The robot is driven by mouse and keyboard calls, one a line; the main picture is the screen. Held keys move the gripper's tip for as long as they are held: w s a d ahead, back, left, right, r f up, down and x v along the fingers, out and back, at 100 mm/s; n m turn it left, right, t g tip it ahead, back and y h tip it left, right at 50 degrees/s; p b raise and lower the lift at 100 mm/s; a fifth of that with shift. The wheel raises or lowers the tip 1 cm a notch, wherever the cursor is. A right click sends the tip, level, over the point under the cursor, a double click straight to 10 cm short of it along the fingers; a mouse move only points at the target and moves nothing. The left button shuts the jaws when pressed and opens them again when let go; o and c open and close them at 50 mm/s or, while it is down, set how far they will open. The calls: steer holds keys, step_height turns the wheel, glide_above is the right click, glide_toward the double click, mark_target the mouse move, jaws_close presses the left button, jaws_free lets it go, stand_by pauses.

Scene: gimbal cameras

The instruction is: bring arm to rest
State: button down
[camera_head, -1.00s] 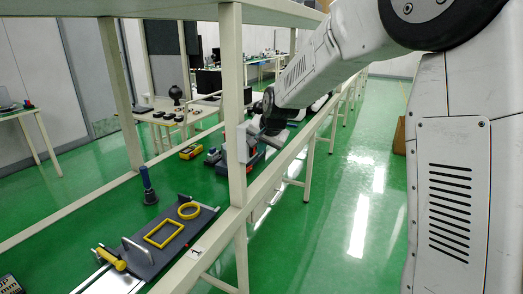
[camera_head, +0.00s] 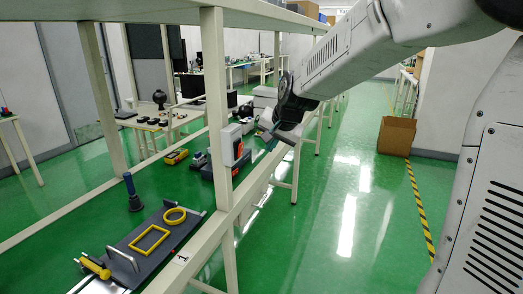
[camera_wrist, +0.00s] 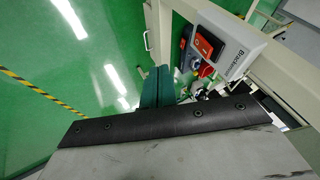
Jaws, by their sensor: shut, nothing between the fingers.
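My arm reaches from the upper right of the head view to the shelf post. My gripper (camera_head: 268,141) is at its end, beside the bench edge and to the right of a switch box (camera_head: 232,144) on the post. In the wrist view my gripper (camera_wrist: 158,87) shows as two teal fingers side by side, shut and empty. The switch box (camera_wrist: 216,46), with its red switch, is up and to the right of the fingers there. In the head view the fingers are small and partly hidden by the wrist.
The bench carries a dark tray (camera_head: 143,264) with a yellow frame (camera_head: 149,238) and a yellow ring (camera_head: 174,216). A dark blue-handled tool (camera_head: 132,193) stands behind it. A cardboard box (camera_head: 396,136) is on the floor. The green aisle (camera_head: 320,235) is clear.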

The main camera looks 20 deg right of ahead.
steer(key=shift+s+d+r, duration=0.15)
steer(key=shift+s+r, duration=0.35)
steer(key=shift+s, duration=0.1)
steer(key=s+a+f+n+g, duration=0.2)
steer(key=s+n+g, duration=0.3)
steer(key=s, duration=3)
steer(key=n, duration=0.2)
steer(key=shift+s+n+g+h, duration=0.25)
steer(key=shift+n+g+h, duration=0.05)
steer(key=shift+n+h, duration=0.1)
steer(key=shift+a, duration=0.1)
